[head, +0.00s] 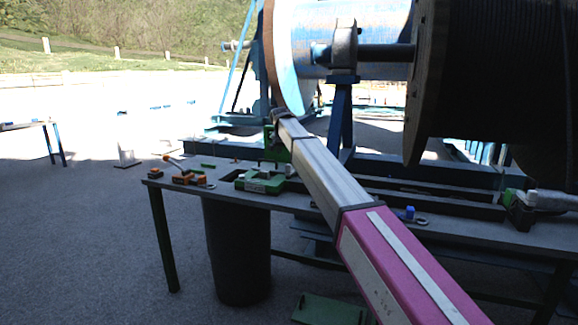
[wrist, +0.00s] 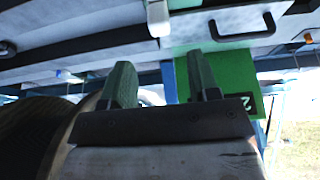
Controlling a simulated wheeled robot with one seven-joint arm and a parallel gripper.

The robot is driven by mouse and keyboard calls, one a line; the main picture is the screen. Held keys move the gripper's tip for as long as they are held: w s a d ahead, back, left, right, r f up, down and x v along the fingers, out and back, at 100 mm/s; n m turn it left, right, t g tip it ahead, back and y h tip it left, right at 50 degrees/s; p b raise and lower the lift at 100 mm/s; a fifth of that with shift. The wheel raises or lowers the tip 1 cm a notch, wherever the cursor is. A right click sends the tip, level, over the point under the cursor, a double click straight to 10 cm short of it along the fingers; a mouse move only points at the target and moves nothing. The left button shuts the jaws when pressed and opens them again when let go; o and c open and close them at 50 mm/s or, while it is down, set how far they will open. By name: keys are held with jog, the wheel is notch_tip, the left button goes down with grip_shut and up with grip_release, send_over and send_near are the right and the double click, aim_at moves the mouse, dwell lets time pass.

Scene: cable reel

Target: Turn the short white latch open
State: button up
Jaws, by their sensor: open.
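A short white latch (wrist: 158,18) shows at the top middle of the wrist view, on a grey panel surface. My gripper (wrist: 161,62) has its two green fingers spread apart with nothing between them. The latch lies just beyond the gap between the fingertips, and I see no contact.
A black handle (wrist: 240,32) sits right of the latch. In the head view the workbench (head: 330,207) carries a green block (head: 262,182) and small orange-black tools (head: 188,179). A dark bin (head: 237,255) stands below. Large cable reels (head: 490,80) stand behind.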

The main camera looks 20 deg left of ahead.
aim_at(290, 169)
jog(key=x, duration=0.8)
jog(key=shift+w+f, duration=0.1)
jog(key=shift+f, duration=0.1)
jog(key=c, duration=0.9)
